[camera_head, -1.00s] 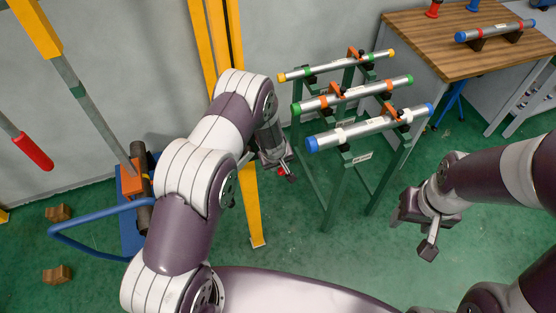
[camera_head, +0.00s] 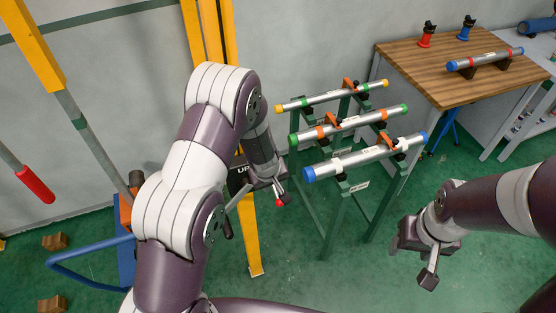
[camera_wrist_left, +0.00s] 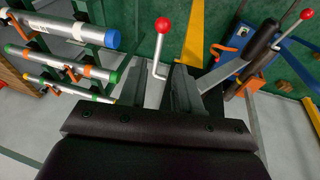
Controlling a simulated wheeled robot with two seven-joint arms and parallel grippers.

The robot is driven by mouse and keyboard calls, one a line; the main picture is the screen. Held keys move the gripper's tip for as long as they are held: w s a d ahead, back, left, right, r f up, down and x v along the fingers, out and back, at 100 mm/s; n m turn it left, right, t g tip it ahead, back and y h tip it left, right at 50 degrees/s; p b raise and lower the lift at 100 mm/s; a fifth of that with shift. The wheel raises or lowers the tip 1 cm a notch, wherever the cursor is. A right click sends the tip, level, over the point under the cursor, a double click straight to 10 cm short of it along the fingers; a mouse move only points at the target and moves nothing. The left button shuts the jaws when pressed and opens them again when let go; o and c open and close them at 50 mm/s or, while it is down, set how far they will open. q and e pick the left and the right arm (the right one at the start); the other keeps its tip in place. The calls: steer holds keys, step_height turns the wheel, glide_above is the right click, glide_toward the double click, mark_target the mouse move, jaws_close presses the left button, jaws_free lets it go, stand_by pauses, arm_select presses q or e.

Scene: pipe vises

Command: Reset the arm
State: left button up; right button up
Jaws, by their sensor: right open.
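My left gripper (camera_head: 282,192) is in front of the yellow stand in the head view. A bent rod with a red ball (camera_wrist_left: 163,25) shows between and beyond its two spread fingers in the left wrist view; the fingers look clear of it. The red ball (camera_head: 280,203) is by the fingertips in the head view. My right gripper (camera_head: 413,262) hangs open and empty over the green floor at the right. The left arm crosses the middle of the head view and hides part of the yellow stand.
A green rack (camera_head: 322,215) holds three pipes, including a blue-ended one (camera_head: 350,160), right of my left gripper. A wooden table (camera_head: 440,75) stands at the back right. A blue-framed unit (camera_head: 85,270) is at the left. A yellow stand (camera_head: 252,235) is close to the left gripper.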

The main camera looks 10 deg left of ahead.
arm_select(q)
steer(key=s+a+r+m+g+b, duration=0.1)
steer(key=s+a+m+b, duration=0.1)
steer(key=s+b, duration=0.5)
steer(key=s+a+r+m+g+b, duration=0.1)
steer(key=s+m+b, duration=0.3)
steer(key=s, duration=0.8)
steer(key=b, duration=0.2)
steer(key=shift+s+a+m+b, duration=0.35)
steer(key=shift+s+m+b, duration=0.05)
steer(key=shift+s+r, duration=0.1)
steer(key=shift+r, duration=0.05)
